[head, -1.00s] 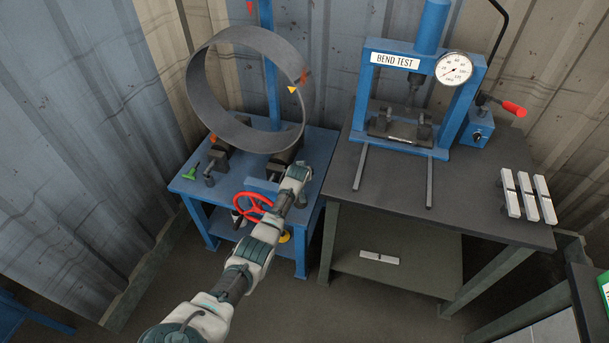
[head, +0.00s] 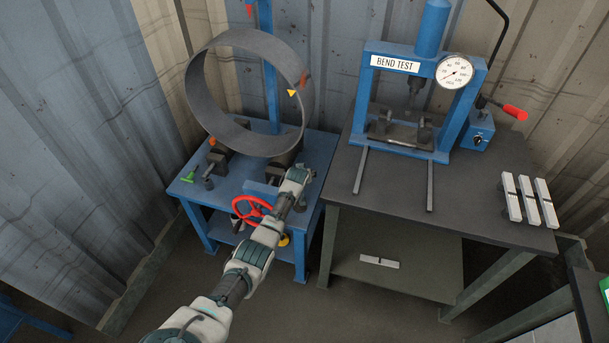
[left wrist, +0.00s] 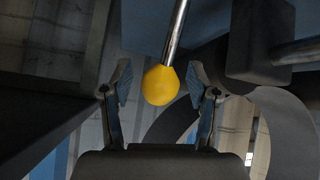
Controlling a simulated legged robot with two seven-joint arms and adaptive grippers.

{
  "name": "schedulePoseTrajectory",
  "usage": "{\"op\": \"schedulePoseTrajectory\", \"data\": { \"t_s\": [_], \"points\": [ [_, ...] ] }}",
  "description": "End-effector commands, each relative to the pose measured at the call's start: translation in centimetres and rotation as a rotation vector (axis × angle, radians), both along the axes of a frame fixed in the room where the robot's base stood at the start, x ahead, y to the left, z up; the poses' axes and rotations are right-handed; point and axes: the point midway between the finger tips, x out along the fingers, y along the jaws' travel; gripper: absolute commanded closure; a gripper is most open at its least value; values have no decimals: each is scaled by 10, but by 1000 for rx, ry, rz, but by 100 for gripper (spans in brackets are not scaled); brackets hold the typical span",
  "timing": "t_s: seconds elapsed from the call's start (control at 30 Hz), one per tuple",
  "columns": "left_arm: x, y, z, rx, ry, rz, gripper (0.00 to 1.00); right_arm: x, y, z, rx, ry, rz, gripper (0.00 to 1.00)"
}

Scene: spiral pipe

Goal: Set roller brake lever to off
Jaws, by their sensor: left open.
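A lever with a yellow ball knob (left wrist: 161,85) on a steel rod (left wrist: 177,35) shows in the left wrist view. My left gripper (left wrist: 159,76) is open, with one finger on each side of the knob and visible gaps between them. In the head view my left gripper (head: 298,174) is at the right side of the blue roller stand (head: 235,190). The lever's knob cannot be made out at the gripper there; the hand may hide it. My right gripper is not in view.
A large grey pipe ring (head: 196,85) stands on the roller stand. A red handwheel (head: 240,206) is close beside my forearm, with a yellow part (head: 284,240) below. A green handle (head: 187,176) is at the stand's left. The dark bench (head: 460,205) with a bend test press (head: 372,90) stands right.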

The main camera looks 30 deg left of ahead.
Motion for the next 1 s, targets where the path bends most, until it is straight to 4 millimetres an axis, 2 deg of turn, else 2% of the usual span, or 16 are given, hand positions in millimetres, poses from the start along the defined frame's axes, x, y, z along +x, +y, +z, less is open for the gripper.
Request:
{"op": "schedulePoseTrajectory", "data": {
  "t_s": [0.17, 0.37, 0.8, 1.0],
  "points": [
    [-4, -1, 3, 0, 1, 1, 40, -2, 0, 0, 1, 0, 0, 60],
    [-18, -7, 16, 1, 0, -1, 40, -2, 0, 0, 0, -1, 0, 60],
    [-67, -25, 67, -1, 0, -1, 40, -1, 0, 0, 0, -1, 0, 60],
    [-78, -29, 77, -1, 3, 0, 40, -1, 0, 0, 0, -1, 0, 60]
  ]
}}
